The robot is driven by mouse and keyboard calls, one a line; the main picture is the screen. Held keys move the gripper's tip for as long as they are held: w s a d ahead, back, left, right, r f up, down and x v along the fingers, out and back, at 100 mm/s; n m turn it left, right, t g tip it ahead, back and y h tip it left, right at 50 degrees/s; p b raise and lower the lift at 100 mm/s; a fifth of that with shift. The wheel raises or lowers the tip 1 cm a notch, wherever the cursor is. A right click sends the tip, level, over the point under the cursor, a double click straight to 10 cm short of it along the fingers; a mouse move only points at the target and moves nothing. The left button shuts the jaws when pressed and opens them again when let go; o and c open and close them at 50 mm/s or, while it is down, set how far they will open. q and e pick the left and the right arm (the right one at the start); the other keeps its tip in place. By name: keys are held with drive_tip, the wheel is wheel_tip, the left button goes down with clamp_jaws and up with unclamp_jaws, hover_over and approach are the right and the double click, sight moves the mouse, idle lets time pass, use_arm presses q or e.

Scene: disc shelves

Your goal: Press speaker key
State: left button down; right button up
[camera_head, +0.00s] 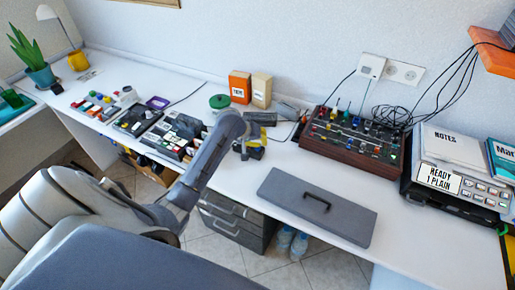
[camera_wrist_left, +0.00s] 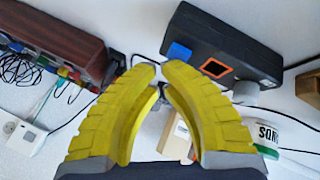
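No key marked as a speaker key can be read. A grey device (camera_head: 468,192) at the right has a display reading "READY 1 PLAIN" and several small keys beside it. In the left wrist view a dark box (camera_wrist_left: 225,55) carries a blue patch (camera_wrist_left: 179,52) and an orange-framed square (camera_wrist_left: 215,68). My right gripper is not in view.
The wooden panel (camera_head: 352,152) with knobs and cables stands behind a grey case (camera_head: 317,206) with a handle. Orange (camera_head: 240,87) and tan (camera_head: 261,91) boxes and a green-lidded tub (camera_head: 220,101) stand at the back.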

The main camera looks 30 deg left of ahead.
use_arm(q)
drive_tip(key=shift+r, duration=0.5)
drive_tip(key=shift+r, duration=0.15)
drive_tip(key=shift+r, duration=2.85)
